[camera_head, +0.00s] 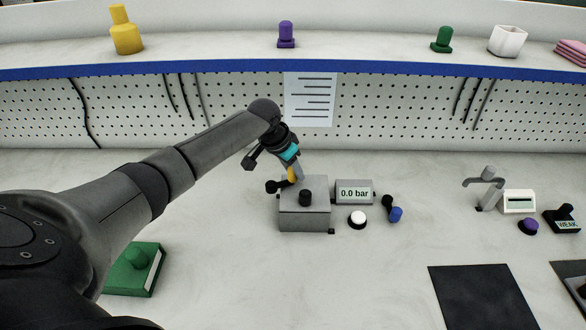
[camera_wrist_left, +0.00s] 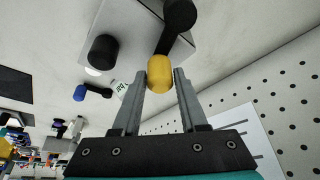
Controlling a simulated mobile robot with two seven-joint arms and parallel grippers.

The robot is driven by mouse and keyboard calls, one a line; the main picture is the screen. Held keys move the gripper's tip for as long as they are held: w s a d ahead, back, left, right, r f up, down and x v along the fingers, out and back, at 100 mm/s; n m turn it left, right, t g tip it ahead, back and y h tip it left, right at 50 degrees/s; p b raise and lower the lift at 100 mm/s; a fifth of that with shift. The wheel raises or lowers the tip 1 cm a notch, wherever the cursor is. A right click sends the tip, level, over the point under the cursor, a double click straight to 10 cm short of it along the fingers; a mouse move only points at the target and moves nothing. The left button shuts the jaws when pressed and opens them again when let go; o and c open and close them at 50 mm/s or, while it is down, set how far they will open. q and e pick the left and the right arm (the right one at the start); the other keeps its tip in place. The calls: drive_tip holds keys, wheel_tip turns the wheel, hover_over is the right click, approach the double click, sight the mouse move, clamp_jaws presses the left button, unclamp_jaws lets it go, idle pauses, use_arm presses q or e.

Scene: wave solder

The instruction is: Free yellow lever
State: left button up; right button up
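The yellow lever (camera_head: 291,174) sticks up at the back left of a grey box (camera_head: 304,218) on the bench. In the left wrist view its yellow grip (camera_wrist_left: 160,74) sits at the end of a black arm (camera_wrist_left: 177,22). My left gripper (camera_head: 292,168) reaches it from above and behind. Its two fingers lie against both sides of the yellow grip, with no clear gap seen. In the head view the gripper hides part of the lever. My right gripper is not in view.
A black knob (camera_head: 306,198) stands on the box. A gauge reading 0.0 bar (camera_head: 354,192), a white button (camera_head: 358,219) and a blue-tipped lever (camera_head: 395,214) are to its right. A green block (camera_head: 133,270) lies front left. The bench before the box is clear.

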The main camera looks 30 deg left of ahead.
use_arm(q)
clamp_jaws()
idle(1.0)
